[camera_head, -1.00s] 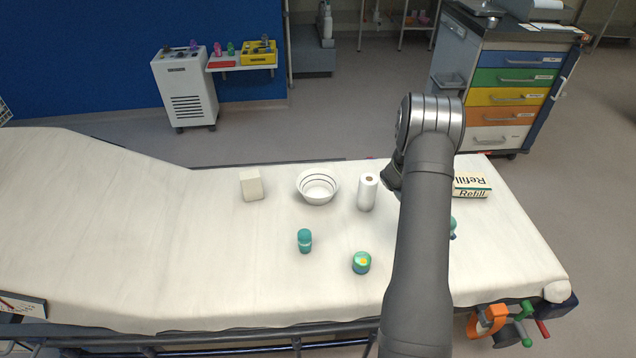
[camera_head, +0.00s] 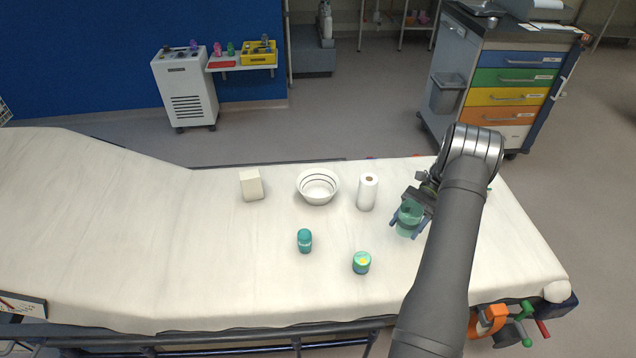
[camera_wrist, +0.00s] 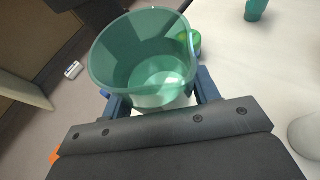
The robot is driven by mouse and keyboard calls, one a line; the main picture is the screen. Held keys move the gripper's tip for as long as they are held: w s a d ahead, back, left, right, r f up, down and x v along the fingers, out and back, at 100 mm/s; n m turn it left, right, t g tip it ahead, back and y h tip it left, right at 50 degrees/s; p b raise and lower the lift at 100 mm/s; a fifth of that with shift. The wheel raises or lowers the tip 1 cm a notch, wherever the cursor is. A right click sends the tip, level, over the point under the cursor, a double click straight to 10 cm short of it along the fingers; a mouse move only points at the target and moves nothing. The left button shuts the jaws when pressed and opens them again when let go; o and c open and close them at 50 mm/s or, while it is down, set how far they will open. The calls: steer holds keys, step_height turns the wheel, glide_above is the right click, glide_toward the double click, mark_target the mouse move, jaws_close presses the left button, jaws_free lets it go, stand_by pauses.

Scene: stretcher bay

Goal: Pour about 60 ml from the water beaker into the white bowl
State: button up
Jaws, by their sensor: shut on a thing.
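The water beaker (camera_head: 410,217) is a see-through green cup, held over the right part of the stretcher. My gripper (camera_head: 408,224) is shut on it, with blue fingers on either side. In the wrist view the beaker (camera_wrist: 142,60) is seen from above its rim, with clear liquid low inside; my gripper (camera_wrist: 160,100) clasps its sides. The beaker looks close to upright in the head view. The white bowl (camera_head: 318,197) stands on the stretcher to the left of the beaker, beyond a white roll. It has dark rings inside and looks empty.
The white roll (camera_head: 367,192) stands upright between bowl and beaker. A pale block (camera_head: 251,185) is left of the bowl. A teal bottle (camera_head: 305,240) and a green-blue jar (camera_head: 361,262) stand nearer the front. The stretcher sheet (camera_head: 200,270) is clear at left.

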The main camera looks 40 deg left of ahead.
steer(key=w+a+r+m+t+y, duration=0.1)
steer(key=w+a+m+t+y, duration=0.1)
steer(key=a+m+y, duration=0.2)
steer(key=w+a+r+m+t+y, duration=0.2)
steer(key=a+m+t+y, duration=0.1)
steer(key=a, duration=0.6)
steer(key=w+a+r+m+t+y, duration=0.2)
steer(key=a+m+t+y, duration=0.1)
steer(key=a+m, duration=0.3)
steer(key=shift+w+a+r+y, duration=0.1)
steer(key=shift+w+a+y, duration=0.2)
steer(key=shift+a+y, duration=0.6)
steer(key=w+a+m+t, duration=0.3)
steer(key=w+a, duration=0.1)
steer(key=shift+a+r+t+y, duration=0.2)
steer(key=shift+t+y, duration=0.2)
steer(key=shift+s+a+f+n+t+h+p, duration=0.15)
steer(key=shift+s+a+f+n+t+h, duration=0.25)
steer(key=shift+f+n+t+h, duration=0.6)
steer(key=shift+s+a+f+n+t+h+p, duration=0.15)
steer(key=shift+s+a+f+n+t+h, duration=0.4)
steer(key=shift+h, duration=0.85)
steer(key=shift+s+a+f+n+t+h+p, duration=0.15)
steer(key=shift+s+f+n+t+h, duration=0.15)
steer(key=shift+f+t+h, duration=0.7)
steer(key=shift+t+h, duration=0.25)
steer(key=shift+h, duration=0.05)
